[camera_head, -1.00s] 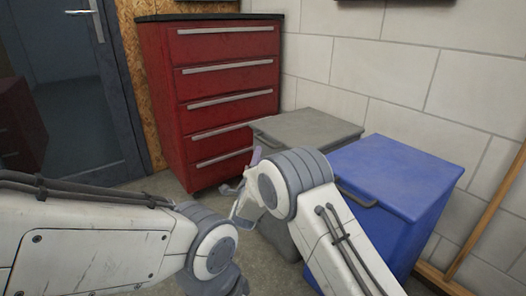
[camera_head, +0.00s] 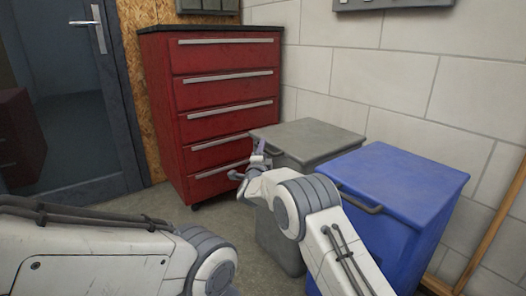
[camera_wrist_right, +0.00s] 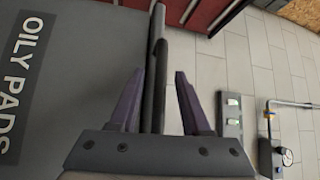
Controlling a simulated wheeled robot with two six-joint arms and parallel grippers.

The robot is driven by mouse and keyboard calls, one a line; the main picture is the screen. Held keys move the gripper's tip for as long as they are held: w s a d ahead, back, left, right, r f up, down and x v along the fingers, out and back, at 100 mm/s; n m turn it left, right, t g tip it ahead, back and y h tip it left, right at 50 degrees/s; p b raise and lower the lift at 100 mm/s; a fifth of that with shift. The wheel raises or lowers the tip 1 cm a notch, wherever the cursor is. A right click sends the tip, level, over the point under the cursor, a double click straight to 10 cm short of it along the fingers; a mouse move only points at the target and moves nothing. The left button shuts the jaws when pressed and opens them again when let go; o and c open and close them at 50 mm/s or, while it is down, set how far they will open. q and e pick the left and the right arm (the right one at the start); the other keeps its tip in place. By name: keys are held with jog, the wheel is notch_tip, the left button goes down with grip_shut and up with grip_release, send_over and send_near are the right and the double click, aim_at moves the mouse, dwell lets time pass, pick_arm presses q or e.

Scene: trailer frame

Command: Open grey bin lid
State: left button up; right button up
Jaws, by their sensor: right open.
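The grey bin (camera_head: 308,140) stands against the wall with its lid shut. Its handle (camera_head: 268,147) is at the lid's front edge, partly hidden by my gripper. My right gripper (camera_head: 250,166) is open at that handle. In the right wrist view, the dark handle bar (camera_wrist_right: 154,85) shows between the spread fingers of the right gripper (camera_wrist_right: 159,74), apparently with space on both sides. The grey bin's surface (camera_wrist_right: 75,60) fills the left there, lettered "OILY PADS". My left arm shows in the head view, but its gripper does not.
A blue bin (camera_head: 405,185) with its own handle stands just right of the grey bin. A red drawer cabinet (camera_head: 225,110) stands behind to the left, near a door (camera_head: 60,90). A wooden frame (camera_head: 490,235) leans at the right. Some floor is clear before the cabinet.

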grip_shut()
jog(key=shift+f, duration=0.1)
dwell(1.2)
